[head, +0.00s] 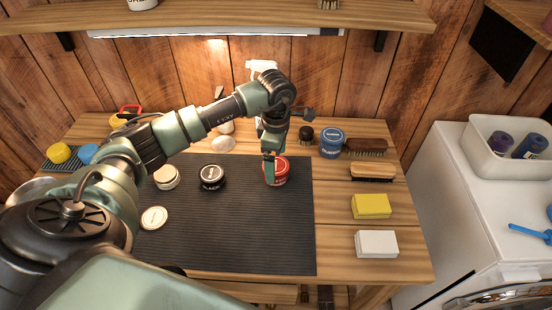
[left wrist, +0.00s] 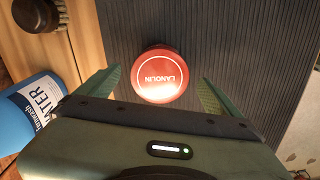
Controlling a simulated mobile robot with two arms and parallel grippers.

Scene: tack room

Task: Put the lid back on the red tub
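The red tub (head: 280,172) stands on the dark ribbed mat. In the left wrist view its round red top (left wrist: 160,74), printed "LANOLIN", looks covered by a lid; I cannot tell how firmly it is seated. My left gripper (head: 269,172) points down at the tub and hides part of it. In the left wrist view the left gripper (left wrist: 160,90) has its fingers wide apart, one on each side of the tub, with gaps and nothing held. A flat cream disc (head: 154,217) lies on the mat further left. My right gripper is not in view.
On the mat (head: 240,235) stand a black tin (head: 212,177) and a cream-topped jar (head: 167,177). The mat's front is clear.

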